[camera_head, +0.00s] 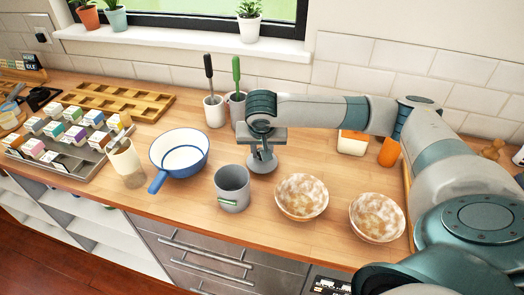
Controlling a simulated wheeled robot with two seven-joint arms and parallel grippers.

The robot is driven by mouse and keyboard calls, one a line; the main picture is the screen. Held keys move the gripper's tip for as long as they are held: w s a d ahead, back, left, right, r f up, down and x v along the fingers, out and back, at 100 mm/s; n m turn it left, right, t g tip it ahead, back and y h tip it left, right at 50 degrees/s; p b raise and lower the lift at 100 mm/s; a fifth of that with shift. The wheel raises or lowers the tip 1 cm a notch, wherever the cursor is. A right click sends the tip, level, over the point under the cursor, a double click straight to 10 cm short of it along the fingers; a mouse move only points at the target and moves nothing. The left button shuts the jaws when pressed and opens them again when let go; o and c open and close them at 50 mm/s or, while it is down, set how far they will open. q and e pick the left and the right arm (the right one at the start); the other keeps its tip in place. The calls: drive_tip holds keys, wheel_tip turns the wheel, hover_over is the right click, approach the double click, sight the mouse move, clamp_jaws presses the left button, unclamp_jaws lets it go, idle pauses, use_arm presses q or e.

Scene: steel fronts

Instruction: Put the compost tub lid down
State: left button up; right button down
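The compost tub (232,190) is a grey open cylinder with a green handle on its front, standing on the wooden counter near the front edge. Its lid (262,165) is a round grey disc just behind and right of the tub, apart from its opening. My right gripper (262,151) points down over the middle of the lid, with its fingers close together at the lid's knob. The fingers mostly hide the knob. I cannot tell whether the lid touches the counter. My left gripper is not in view.
Two patterned bowls (301,196) (377,217) stand right of the tub. A blue-rimmed white pan (182,155) and a beige cup (126,160) stand left. Utensil crocks (215,110) stand behind. An orange-and-white container (352,143) sits under my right arm. Little counter is free around the lid.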

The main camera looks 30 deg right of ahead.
drive_tip(key=shift+f, duration=0.45)
drive_tip(key=shift+f, duration=0.1)
drive_tip(key=c, duration=1.4)
unclamp_jaws()
drive_tip(key=shift+c, duration=0.2)
drive_tip(key=shift+s+a+r, duration=0.1)
drive_tip(key=shift+r, duration=0.5)
drive_tip(key=b+v, duration=0.1)
drive_tip(key=v, duration=1)
drive_tip(key=shift+b, duration=0.4)
